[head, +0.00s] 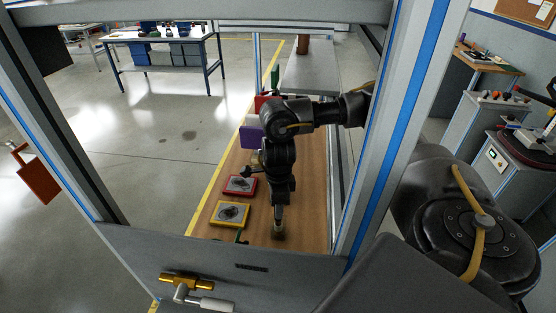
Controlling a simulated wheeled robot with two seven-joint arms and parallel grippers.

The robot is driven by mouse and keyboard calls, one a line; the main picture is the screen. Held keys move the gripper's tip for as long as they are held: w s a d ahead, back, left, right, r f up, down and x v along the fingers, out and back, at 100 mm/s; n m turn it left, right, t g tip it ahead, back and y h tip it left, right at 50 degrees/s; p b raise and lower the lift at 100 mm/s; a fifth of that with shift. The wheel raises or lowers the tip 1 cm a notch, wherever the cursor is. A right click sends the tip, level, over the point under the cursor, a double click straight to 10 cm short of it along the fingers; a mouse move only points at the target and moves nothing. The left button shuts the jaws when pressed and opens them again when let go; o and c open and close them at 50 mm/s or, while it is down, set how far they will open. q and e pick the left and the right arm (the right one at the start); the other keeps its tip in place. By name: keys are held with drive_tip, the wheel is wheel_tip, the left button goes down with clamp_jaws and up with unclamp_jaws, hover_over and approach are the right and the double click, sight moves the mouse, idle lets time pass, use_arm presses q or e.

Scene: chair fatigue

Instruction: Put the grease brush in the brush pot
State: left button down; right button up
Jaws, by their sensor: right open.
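My right arm reaches through the frame, and my right gripper (279,224) points down over the wooden bench top (304,214), open. A small olive-grey item (278,234) shows right at its fingertips; I cannot tell whether it is the grease brush or the brush pot, or whether they touch. A brown cylinder (303,44) stands on the grey surface farther back; I cannot tell if it is a pot. A small dark green item (240,237) lies at the near left of the bench, partly cut off by the frame rail. My left gripper is not in view.
A yellow tray (233,222) and a red tray (232,190) with dark parts lie left of the gripper. A purple box (251,136) and a red box (262,100) stand behind. A grey rail (236,264) crosses in front; a post (376,150) stands right.

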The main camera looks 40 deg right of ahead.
wheel_tip(320, 180, up, 11)
drive_tip(key=shift+r+b, duration=0.2)
drive_tip(key=shift+b, duration=0.1)
idle(0.7)
